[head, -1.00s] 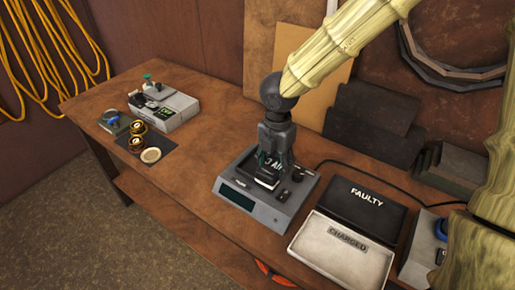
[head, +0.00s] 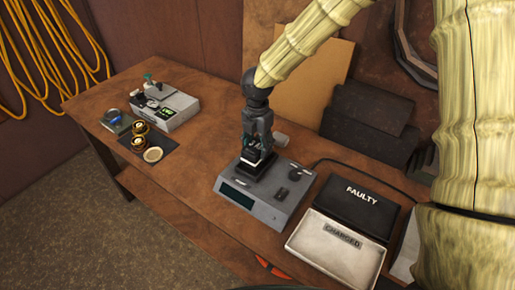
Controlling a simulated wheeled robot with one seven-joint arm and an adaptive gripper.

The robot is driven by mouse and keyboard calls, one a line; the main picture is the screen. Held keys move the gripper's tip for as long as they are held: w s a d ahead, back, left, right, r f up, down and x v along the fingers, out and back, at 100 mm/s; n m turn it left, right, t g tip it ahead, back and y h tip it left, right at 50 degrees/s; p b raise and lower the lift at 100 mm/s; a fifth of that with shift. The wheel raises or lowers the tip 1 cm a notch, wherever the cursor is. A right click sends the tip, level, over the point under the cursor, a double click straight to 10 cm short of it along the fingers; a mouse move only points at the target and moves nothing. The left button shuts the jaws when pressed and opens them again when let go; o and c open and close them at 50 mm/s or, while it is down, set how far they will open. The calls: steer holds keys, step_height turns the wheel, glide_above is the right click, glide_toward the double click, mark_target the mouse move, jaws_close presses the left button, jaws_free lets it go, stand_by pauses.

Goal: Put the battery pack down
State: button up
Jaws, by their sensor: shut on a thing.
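My gripper (head: 253,153) points down over the grey charger-like unit (head: 243,201) in the middle of the bench. It is shut on the battery pack (head: 252,157), a small dark block mostly hidden by the fingers. The pack is at or just above the black bay (head: 248,174) on top of the unit; I cannot tell whether it touches. To the right are a black tray marked FAULTY (head: 357,203) and a pale tray marked CHARGED (head: 328,259), both with no pack visible in them.
At the bench's left end stand a grey device (head: 169,109) with a green display, gold rings (head: 139,135) on a dark mat and a pale disc (head: 153,155). Dark blocks (head: 372,115) lean at the back. Bare bench (head: 195,150) lies left of the unit.

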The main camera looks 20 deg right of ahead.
mark_target(258, 144)
steer(key=shift+f+p, duration=0.35)
steer(key=shift+f, duration=0.85)
steer(key=shift+f, duration=0.3)
steer(key=o, duration=1.4)
step_height(258, 144, up, 13)
steer(key=b, duration=0.3)
steer(key=shift+f, duration=0.15)
